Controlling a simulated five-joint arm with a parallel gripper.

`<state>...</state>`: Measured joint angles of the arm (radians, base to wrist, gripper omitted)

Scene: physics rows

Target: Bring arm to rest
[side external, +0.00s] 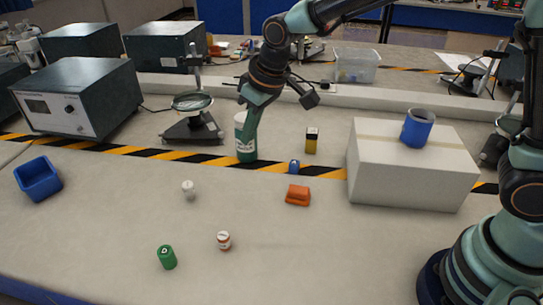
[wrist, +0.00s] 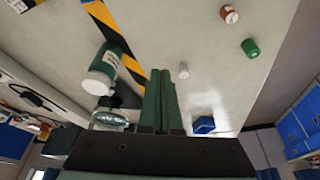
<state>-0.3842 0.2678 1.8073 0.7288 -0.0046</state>
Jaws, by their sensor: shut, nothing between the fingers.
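My gripper (side external: 246,142) is raised over the table near the middle of the side view, fingers pointing down. In the wrist view its two green fingers (wrist: 160,72) lie together with nothing between them. In the side view the fingers partly cover a white and green bottle (side external: 240,120). In the wrist view this bottle (wrist: 103,72) stands apart, left of the fingers. The arm is bent and reaches in from the right.
A white box (side external: 410,180) bears a blue cup (side external: 417,128). An orange block (side external: 297,195), small blue item (side external: 294,166), yellow-black item (side external: 311,140), white bottle (side external: 188,190), green jar (side external: 166,257), orange-white jar (side external: 224,240) and blue bin (side external: 38,178) stand about.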

